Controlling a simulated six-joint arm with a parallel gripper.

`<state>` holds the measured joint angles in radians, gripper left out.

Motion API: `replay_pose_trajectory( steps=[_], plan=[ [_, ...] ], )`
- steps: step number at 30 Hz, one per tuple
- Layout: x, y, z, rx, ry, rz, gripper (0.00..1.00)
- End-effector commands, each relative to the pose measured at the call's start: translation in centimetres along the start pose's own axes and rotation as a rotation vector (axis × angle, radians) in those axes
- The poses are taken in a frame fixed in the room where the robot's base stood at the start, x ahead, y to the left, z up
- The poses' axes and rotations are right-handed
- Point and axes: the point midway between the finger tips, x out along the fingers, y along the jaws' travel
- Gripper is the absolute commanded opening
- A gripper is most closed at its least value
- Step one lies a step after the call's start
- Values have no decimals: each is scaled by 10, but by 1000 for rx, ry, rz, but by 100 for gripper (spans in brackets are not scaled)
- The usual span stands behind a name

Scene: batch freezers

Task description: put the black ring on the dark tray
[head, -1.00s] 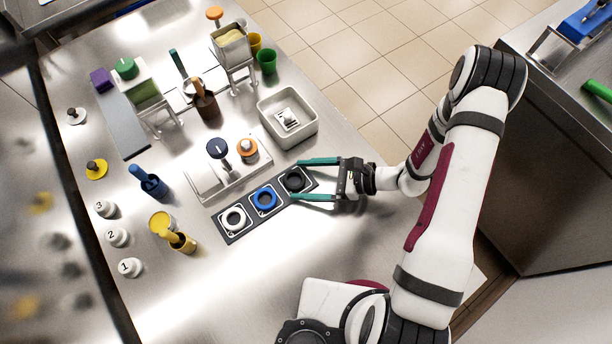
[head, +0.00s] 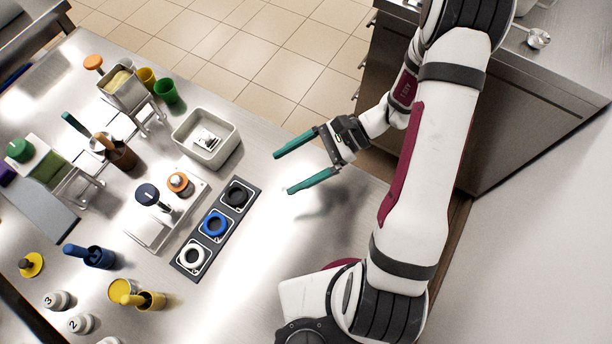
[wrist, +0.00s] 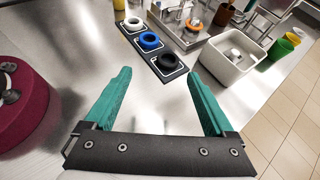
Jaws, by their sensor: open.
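The black ring (head: 236,196) lies in the end square of the dark tray (head: 206,239), at the tray's upper right in the head view. The same tray also holds a blue ring (head: 215,225) in its middle square and a white ring (head: 193,257) in its lower square. In the wrist view the black ring (wrist: 167,62) is at the near end of the tray, beyond my fingertips. My gripper (head: 283,173) is open and empty, with green fingers apart, to the right of the tray and clear of it.
A grey bin (head: 207,137) stands beyond the tray. A steel holder (head: 168,212) with a dark-blue-knobbed and an orange-knobbed piece is just left of it. Bottles, pots and dispensers fill the left side.

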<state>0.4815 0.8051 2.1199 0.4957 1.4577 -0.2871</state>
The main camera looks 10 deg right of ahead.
Motion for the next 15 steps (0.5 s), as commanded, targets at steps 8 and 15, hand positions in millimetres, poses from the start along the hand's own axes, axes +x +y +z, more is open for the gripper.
replay_pose_trajectory(
  steps=[8, 15],
  plan=[
    [-32, 80, 118, -532, 469, 384, 89],
    [-60, 131, 134, -827, 804, 490, 89]
  ],
)
